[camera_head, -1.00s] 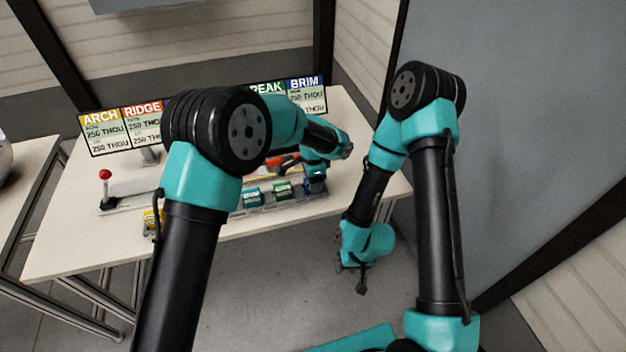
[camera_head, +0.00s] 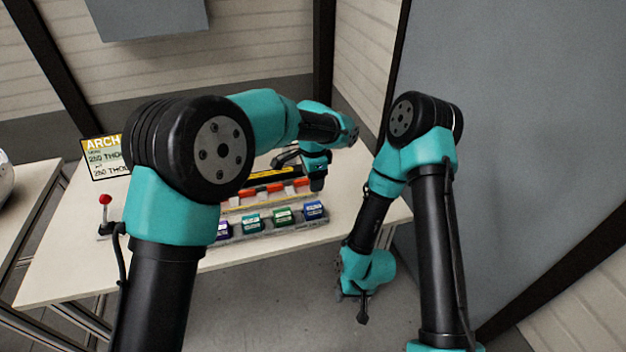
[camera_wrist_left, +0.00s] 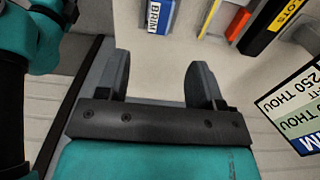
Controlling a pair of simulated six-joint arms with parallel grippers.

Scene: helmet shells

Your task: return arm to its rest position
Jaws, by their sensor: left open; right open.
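My left arm reaches in from the left over the table. Its gripper (camera_head: 318,184) is open and empty, above the right end of a grey rack (camera_head: 272,234). The blue BRIM block (camera_head: 314,210) sits in the rack just below it. In the left wrist view the open fingers (camera_wrist_left: 157,82) have nothing between them, and the BRIM block (camera_wrist_left: 160,15) lies beyond them, apart. My right gripper (camera_head: 342,274) hangs low in front of the table's right edge, open. Its fingers are small and partly hidden.
The table (camera_head: 75,275) carries green (camera_head: 283,214), teal (camera_head: 252,222) and purple (camera_head: 223,231) blocks in the rack, with red-orange pieces behind. A red-knobbed lever (camera_head: 105,199) stands left. The ARCH sign (camera_head: 104,157) is at the back. A grey panel (camera_head: 530,120) stands right.

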